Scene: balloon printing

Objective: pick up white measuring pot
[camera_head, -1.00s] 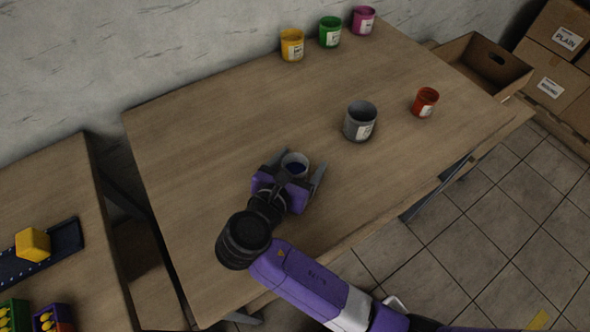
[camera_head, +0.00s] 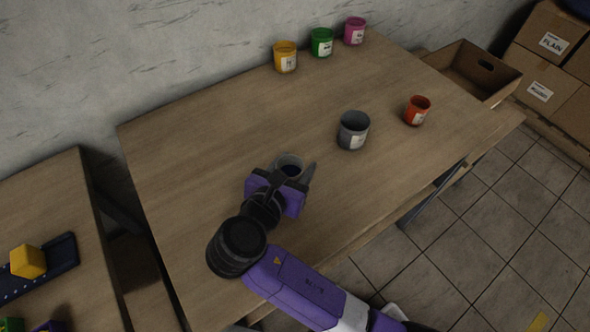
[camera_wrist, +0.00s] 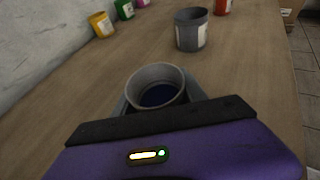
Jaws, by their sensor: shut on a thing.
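The white measuring pot (camera_head: 290,161) looks pale grey and holds dark blue contents. It stands upright between the fingers of my purple gripper (camera_head: 290,168), over the wooden table. In the wrist view the pot (camera_wrist: 157,74) shows its rim and blue inside just beyond the gripper body, with the gripper (camera_wrist: 157,98) closed around its sides. The pot's lower part is hidden by the gripper. I cannot tell whether its base touches the table.
A larger grey pot (camera_head: 353,131) and a red-orange pot (camera_head: 417,111) stand to the right. Yellow (camera_head: 285,57), green (camera_head: 321,43) and magenta (camera_head: 354,31) pots line the back edge. A cardboard box (camera_head: 463,72) is at the far right. The table's left part is clear.

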